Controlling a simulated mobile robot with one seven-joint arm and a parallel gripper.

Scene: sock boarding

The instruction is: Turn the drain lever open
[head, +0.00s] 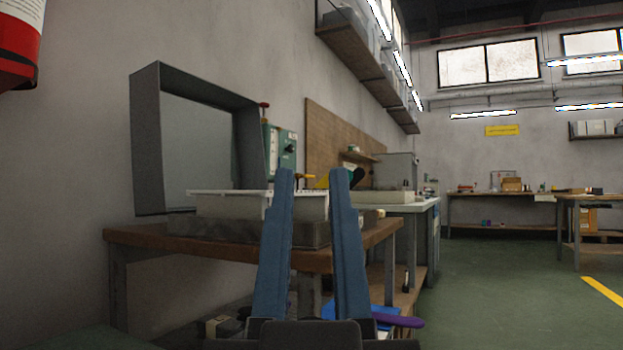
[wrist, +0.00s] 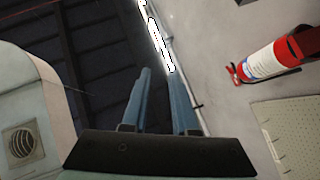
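My gripper (head: 312,172) is raised in front of the bench in the head view, its two blue fingers apart with nothing between them. The fingers also show in the wrist view (wrist: 158,72), pointing towards the ceiling and wall. Behind the fingers, a pale, shallow tub (head: 225,205) sits on a dark slab on a wooden bench (head: 150,237). A small yellow-orange handle (head: 305,177) shows between the fingertips, farther back. A small red knob (head: 264,104) stands by a green panel. I cannot tell which of these, if either, is the drain lever. The fingers hide part of the tub.
A grey open frame (head: 148,140) stands behind the tub. A green panel with dials (head: 287,148) is beside it. A red fire extinguisher (head: 18,40) hangs at upper left. Blue and purple items (head: 398,320) lie low behind the right finger.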

